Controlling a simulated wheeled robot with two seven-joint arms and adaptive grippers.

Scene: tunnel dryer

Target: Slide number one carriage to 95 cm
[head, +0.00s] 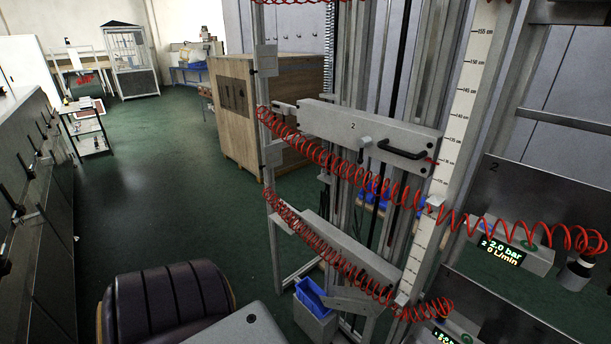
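A white upright scale (463,100) runs along the right of the rails, with marks around 155 readable at the top and smaller values lower down. Its lower part is partly hidden by a red hose and too small to read. Neither of my grippers is in view.
Red coiled hoses (340,168) hang across both carriages. Panels at the right carry a display (502,252) reading 2.0 bar and 0 L/min. A blue bin (311,296) stands low by the rails. A wooden crate (233,122) is behind. Green floor at the left is open.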

